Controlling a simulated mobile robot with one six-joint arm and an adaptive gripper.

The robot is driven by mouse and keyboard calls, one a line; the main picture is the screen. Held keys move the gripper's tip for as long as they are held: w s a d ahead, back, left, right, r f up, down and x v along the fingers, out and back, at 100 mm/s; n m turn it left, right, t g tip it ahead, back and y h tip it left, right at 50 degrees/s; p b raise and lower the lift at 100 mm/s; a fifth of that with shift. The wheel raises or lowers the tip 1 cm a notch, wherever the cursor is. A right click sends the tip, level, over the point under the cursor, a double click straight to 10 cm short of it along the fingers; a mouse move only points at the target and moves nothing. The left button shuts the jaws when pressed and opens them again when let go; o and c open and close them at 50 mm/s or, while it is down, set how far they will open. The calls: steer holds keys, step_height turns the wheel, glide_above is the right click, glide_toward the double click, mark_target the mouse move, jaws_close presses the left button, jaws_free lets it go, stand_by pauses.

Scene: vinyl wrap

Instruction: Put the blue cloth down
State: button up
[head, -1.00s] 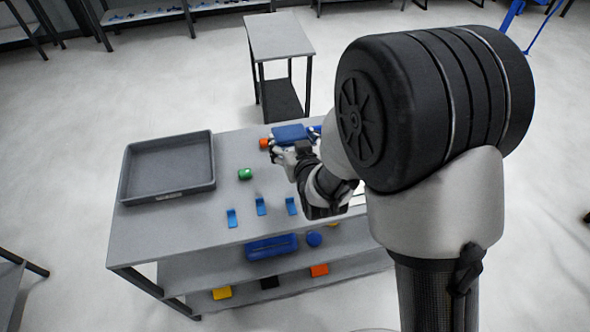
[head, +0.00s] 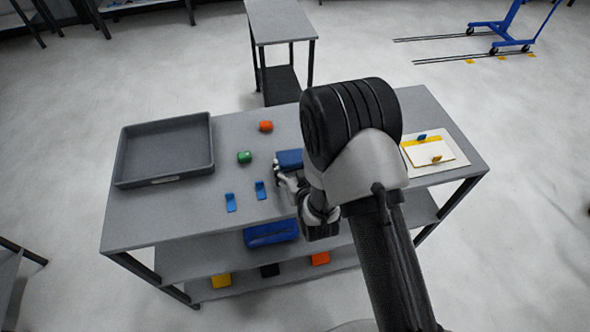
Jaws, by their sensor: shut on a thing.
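The blue cloth (head: 290,158) is a flat dark blue piece near the middle of the grey table (head: 170,232). My gripper (head: 279,168) is at its near left edge and is shut on it. The cloth's right part is hidden behind my arm. It looks low over the tabletop; I cannot tell whether it touches the surface.
A grey tray (head: 122,172) stands at the left. An orange roll (head: 265,126), a green roll (head: 244,157) and blue pieces (head: 230,202) (head: 260,190) lie between. A white-and-yellow pad (head: 432,155) lies at the right. A lower shelf holds a blue bin (head: 270,234).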

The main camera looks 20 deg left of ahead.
steer(key=shift+f, duration=0.55)
steer(key=shift+f, duration=0.15)
steer(key=o, duration=0.9)
steer(key=shift+r, duration=0.25)
steer(key=p+v, duration=0.1)
steer(key=v, duration=1.1)
steer(key=shift+d, duration=0.1)
